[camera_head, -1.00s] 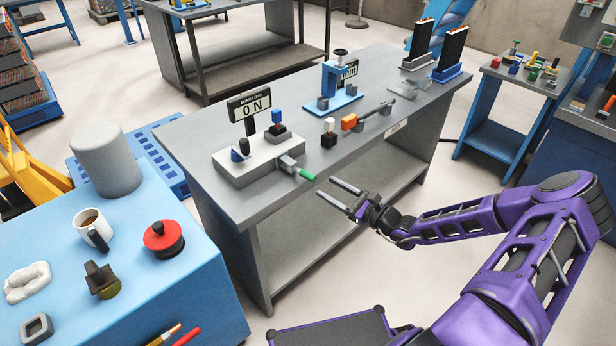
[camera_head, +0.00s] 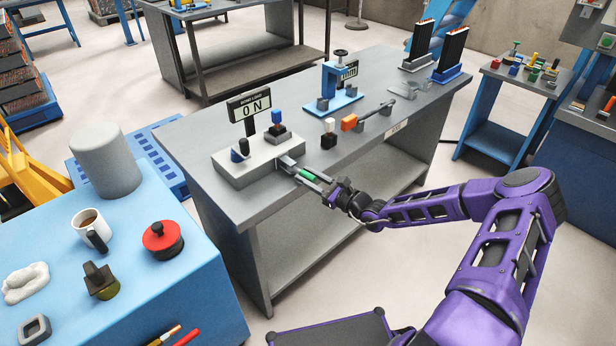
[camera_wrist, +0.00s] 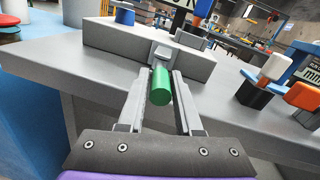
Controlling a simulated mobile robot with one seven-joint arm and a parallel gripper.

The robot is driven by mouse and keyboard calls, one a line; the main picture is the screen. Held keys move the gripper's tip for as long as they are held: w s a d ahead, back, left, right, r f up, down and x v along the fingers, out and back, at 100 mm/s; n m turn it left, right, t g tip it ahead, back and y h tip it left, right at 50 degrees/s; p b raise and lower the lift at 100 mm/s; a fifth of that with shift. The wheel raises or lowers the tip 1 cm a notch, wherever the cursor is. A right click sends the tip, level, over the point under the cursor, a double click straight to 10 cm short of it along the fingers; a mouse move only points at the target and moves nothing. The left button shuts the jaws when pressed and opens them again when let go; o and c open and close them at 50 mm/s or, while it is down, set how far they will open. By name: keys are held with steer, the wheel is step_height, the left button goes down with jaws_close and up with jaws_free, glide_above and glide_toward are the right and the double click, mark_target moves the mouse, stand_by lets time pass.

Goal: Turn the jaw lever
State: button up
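The jaw lever has a green cylindrical handle (camera_head: 307,174), also in the wrist view (camera_wrist: 160,86). It sticks out from a grey bracket at the front right of the white base unit (camera_head: 238,170). The unit carries a sign (camera_head: 250,105) reading ON. My gripper (camera_head: 303,176) is open, its fingers pointing at the unit. In the wrist view my gripper (camera_wrist: 160,95) has one finger on each side of the green handle, with gaps visible, the left one narrower. The handle's near end faces the wrist camera.
A black block with a white knob (camera_head: 329,136) and an orange-ended tool (camera_head: 352,122) lie right of the unit on the grey bench (camera_head: 210,205). A blue press (camera_head: 333,95) stands behind. A blue table (camera_head: 150,270) with a mug is front left.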

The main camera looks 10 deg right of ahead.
jaws_close()
stand_by(1.1)
